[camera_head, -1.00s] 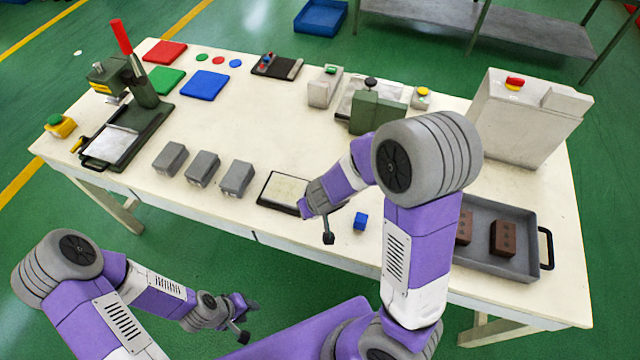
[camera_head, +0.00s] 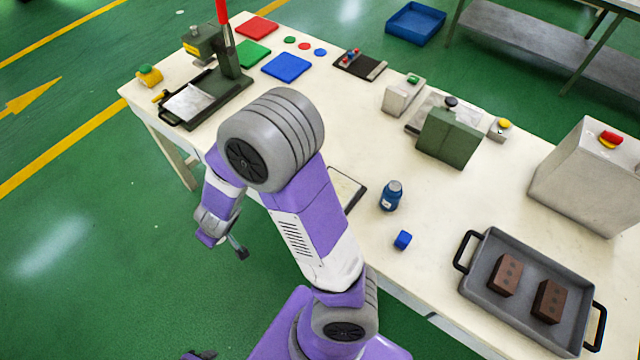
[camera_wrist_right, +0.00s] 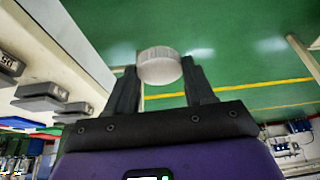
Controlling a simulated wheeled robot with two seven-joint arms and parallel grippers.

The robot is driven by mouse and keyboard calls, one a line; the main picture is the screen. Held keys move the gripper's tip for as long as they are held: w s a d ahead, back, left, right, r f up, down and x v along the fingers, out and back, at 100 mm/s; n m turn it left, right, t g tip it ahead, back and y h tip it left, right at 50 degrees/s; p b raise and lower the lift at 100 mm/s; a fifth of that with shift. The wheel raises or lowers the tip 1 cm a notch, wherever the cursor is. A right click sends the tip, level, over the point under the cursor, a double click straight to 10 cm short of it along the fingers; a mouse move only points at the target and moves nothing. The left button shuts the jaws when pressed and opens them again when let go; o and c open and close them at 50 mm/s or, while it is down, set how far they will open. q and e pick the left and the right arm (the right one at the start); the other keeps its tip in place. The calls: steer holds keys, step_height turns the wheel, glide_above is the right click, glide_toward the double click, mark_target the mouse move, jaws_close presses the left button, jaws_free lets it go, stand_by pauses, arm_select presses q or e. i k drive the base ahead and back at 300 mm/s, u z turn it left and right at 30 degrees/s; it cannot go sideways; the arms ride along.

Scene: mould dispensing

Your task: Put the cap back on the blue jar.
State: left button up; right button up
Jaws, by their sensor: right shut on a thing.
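The blue jar (camera_head: 390,197) stands upright on the table in the head view, with a greyish top; whether its mouth is open is too small to tell. My right gripper (camera_head: 238,248) is left of the jar, out beyond the table's near edge above the green floor. In the right wrist view, my right gripper (camera_wrist_right: 160,80) is shut on a whitish, ribbed round cap (camera_wrist_right: 159,66) between its fingertips. Only a small dark part of what seems my left gripper (camera_head: 200,355) shows at the bottom edge of the head view; its jaws cannot be made out.
A grey tray (camera_head: 480,285) with two brown bricks is at the right. A green machine (camera_head: 448,138) stands behind the jar. A black-framed pad (camera_head: 352,188) lies left of it, partly hidden by my arm.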

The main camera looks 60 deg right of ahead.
mark_target(391, 195)
steer(key=u, duration=0.2)
steer(key=k, duration=1.3)
steer(key=z, duration=1.8)
